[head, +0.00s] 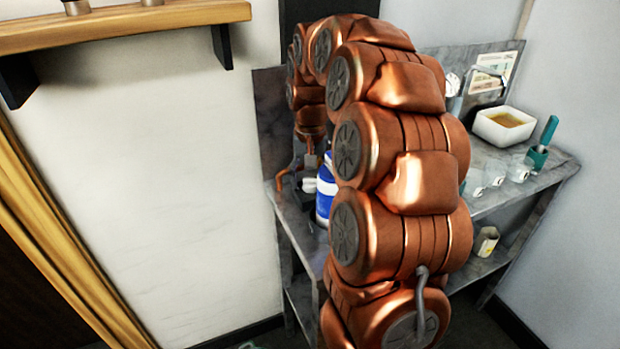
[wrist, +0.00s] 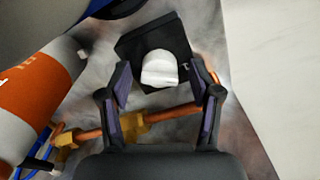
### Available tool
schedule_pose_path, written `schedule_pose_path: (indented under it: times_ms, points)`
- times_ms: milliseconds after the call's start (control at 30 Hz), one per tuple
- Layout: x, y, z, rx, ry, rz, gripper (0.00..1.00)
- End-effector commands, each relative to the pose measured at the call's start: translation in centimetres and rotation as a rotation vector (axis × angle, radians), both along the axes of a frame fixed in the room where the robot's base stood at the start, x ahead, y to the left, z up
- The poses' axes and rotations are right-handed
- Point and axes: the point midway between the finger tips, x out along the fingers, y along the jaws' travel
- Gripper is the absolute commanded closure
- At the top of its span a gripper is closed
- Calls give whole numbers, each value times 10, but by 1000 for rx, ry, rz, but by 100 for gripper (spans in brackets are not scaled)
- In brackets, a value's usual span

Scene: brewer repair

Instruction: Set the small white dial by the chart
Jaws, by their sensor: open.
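The small white dial (wrist: 160,70) sits on a dark square block (wrist: 130,48) in the wrist view. My gripper (wrist: 164,84) is open, with one finger on each side of the dial in the picture and nothing between them. I cannot tell how far the fingertips are from the dial, and no mark on it is readable. The chart (head: 493,72) is on the grey back panel at the right in the head view, its print too small to read.
A copper pipe with brass fittings (wrist: 132,122) runs behind the fingers. An orange and white cylinder (wrist: 40,90) lies close on the left. A blue and white container (head: 325,195) stands on the bench. A white tub (head: 503,127) and small cups stand at the right.

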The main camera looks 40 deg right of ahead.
Motion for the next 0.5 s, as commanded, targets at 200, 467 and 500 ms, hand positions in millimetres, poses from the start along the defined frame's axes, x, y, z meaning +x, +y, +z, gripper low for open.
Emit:
schedule_pose_path:
  times_ms: [200, 467, 500]
  points:
    - [1, -1, 21, -2, -5, 0, 37]
    - [1, 0, 62, -2, -2, 1, 37]
    - [1, 0, 68, -1, -2, 0, 37]
